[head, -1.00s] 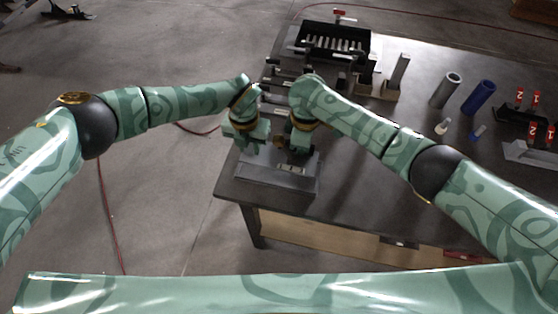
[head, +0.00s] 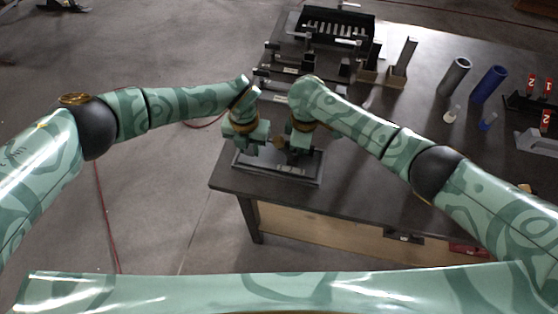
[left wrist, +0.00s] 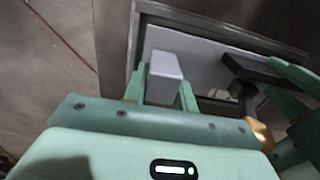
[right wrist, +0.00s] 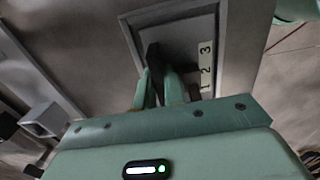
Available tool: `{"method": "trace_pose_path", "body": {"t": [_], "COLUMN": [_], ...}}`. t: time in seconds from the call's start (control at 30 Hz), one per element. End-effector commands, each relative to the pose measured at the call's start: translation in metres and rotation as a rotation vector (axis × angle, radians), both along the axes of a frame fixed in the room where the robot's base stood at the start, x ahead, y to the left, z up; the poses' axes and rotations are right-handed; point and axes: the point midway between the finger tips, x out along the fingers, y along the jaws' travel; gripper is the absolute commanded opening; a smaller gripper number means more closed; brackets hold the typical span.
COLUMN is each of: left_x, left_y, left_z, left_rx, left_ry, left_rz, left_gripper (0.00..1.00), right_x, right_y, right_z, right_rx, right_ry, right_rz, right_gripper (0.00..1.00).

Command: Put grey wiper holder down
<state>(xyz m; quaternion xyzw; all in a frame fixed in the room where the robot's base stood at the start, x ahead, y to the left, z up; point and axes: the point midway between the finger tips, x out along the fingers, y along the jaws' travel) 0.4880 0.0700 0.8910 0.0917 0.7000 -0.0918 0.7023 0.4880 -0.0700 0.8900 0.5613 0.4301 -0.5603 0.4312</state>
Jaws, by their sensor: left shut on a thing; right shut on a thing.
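My left gripper (head: 252,146) is shut on a light grey block, taken as the grey wiper holder (left wrist: 164,78), seen between its fingers in the left wrist view. My right gripper (head: 293,150) is shut on a dark, narrow piece (right wrist: 154,62), seen in the right wrist view. Both grippers are close together above the grey tray (head: 242,160) at the table's near left corner. The tray's rim also shows in the right wrist view (right wrist: 226,50), beside a strip marked 1 2 3 (right wrist: 205,68). Whether either held piece touches the tray is unclear.
The dark table (head: 350,190) has clear room right of the tray. Beyond the grippers stand a conveyor-like rig (head: 265,75) and a black slotted rack (head: 334,30). A grey tube (head: 455,76), a blue tube (head: 489,85) and red numbered pieces (head: 531,83) stand farther right.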

Motion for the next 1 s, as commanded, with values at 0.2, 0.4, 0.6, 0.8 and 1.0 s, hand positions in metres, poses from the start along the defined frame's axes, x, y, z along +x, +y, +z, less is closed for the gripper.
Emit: {"method": "trace_pose_path", "body": {"t": [0.2, 0.4, 0.6, 0.8, 1.0], "left_x": [-0.001, 0.0, 0.001, 0.001, 0.0], "left_y": [-0.001, 0.0, 0.0, 0.0, 0.0], "left_z": [-0.004, -0.003, 0.019, 0.067, 0.103], "left_rx": [-0.001, -0.001, -0.001, -0.001, -0.001], "left_ry": [0.002, 0.001, -0.002, -0.003, 0.0], "left_rz": [-0.002, -0.001, -0.001, -0.001, -0.001], "left_gripper": [0.49, 0.49, 0.49, 0.49, 0.49], "right_x": [0.0, 0.0, 0.0, 0.0, 0.0], "right_y": [0.001, 0.0, 0.0, 0.0, 0.0], "right_z": [-0.003, -0.004, -0.004, -0.004, -0.004], "right_rx": [0.002, 0.001, 0.0, 0.0, 0.0], "right_ry": [0.0, 0.001, 0.001, 0.001, 0.001], "right_rz": [0.0, 0.0, 0.0, 0.0, 0.0], "right_gripper": [0.33, 0.33, 0.33, 0.33, 0.33]}}
